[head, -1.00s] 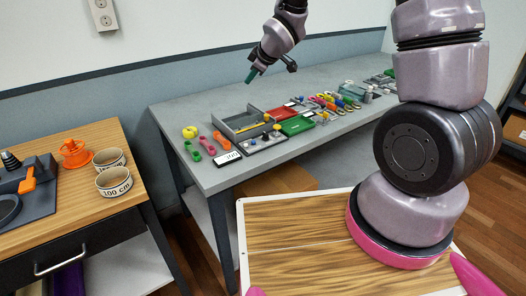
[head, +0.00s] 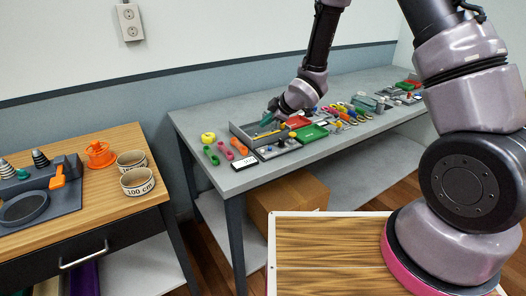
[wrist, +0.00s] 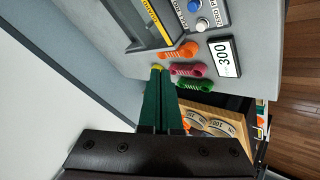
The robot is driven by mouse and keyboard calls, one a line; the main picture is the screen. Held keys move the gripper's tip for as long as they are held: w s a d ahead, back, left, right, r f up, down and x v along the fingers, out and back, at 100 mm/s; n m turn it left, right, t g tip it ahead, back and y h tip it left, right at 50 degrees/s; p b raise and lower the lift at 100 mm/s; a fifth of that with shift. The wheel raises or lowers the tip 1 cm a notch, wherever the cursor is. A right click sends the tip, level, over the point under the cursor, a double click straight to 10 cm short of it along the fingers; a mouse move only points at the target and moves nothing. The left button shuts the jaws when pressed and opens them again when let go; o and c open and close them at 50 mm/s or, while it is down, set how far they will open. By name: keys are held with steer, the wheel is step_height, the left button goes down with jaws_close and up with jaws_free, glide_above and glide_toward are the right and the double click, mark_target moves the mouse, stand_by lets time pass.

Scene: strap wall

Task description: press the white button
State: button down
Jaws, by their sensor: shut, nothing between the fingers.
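The white button (wrist: 202,24) shows in the wrist view as a small round cap on the grey panel (wrist: 215,10). In the head view I cannot pick out the white button on the small grey panel (head: 278,149). My gripper (head: 267,118) has green fingers pressed together with nothing between them. In the head view it is over the grey tray. In the wrist view the fingertips (wrist: 158,72) are left of and below the button, apart from it in the picture.
A grey tray (head: 243,133) and a green tray (head: 310,133) stand near the panel. The display (head: 245,162) is at the table's front edge. Several tools crowd the right side.

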steer(key=shift+f, duration=4)
steer(key=shift+f, duration=0.15)
steer(key=shift+f, duration=0.3)
steer(key=shift+f, duration=0.4)
steer(key=shift+r, duration=0.85)
steer(key=shift+r, duration=0.1)
step_height(320, 180, up, 5)
steer(key=shift+f, duration=0.1)
